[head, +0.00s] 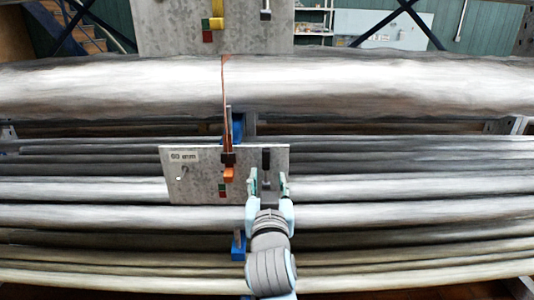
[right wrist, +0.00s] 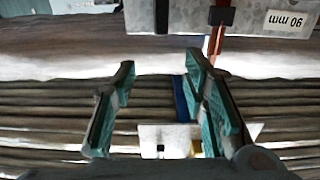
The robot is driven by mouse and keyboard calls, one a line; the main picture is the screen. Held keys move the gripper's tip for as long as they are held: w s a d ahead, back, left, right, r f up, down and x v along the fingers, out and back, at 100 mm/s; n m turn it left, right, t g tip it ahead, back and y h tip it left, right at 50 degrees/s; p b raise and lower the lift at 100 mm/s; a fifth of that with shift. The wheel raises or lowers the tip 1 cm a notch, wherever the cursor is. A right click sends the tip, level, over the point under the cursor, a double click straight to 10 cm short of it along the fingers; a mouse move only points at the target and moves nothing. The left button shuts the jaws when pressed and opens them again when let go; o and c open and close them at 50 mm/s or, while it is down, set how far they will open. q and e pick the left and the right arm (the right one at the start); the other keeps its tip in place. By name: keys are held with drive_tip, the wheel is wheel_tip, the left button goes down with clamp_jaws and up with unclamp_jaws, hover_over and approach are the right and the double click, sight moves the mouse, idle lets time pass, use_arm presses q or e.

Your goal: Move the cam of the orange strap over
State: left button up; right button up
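In the head view a thin orange strap (head: 225,92) runs down over the big grey pipe to a dark bracket (head: 228,159) on a grey plate (head: 195,180). The orange cam (head: 229,175) sits just below this bracket, above a red and green mark (head: 222,190). My right gripper (head: 268,180) is open, with its fingers apart at the plate's right part, to the right of the cam. Its fingertips flank the lower end of a dark post (head: 266,160); contact cannot be told. In the right wrist view the fingers (right wrist: 160,100) are spread with nothing held. My left gripper is not in view.
An upper plate (head: 160,25) carries a yellow cam (head: 217,22) and another red and green mark. The big pipe (head: 400,85) and several thinner pipes (head: 400,215) span the width. A blue block (head: 238,246) lies left of my right arm.

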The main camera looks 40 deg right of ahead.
sight(266, 153)
drive_tip(key=x, duration=0.7)
drive_tip(key=p+x, duration=0.1)
drive_tip(key=x, duration=0.5)
drive_tip(key=shift+w+d+f, duration=0.2)
drive_tip(key=shift+w+f, duration=0.05)
drive_tip(key=shift+w, duration=0.05)
clamp_jaws()
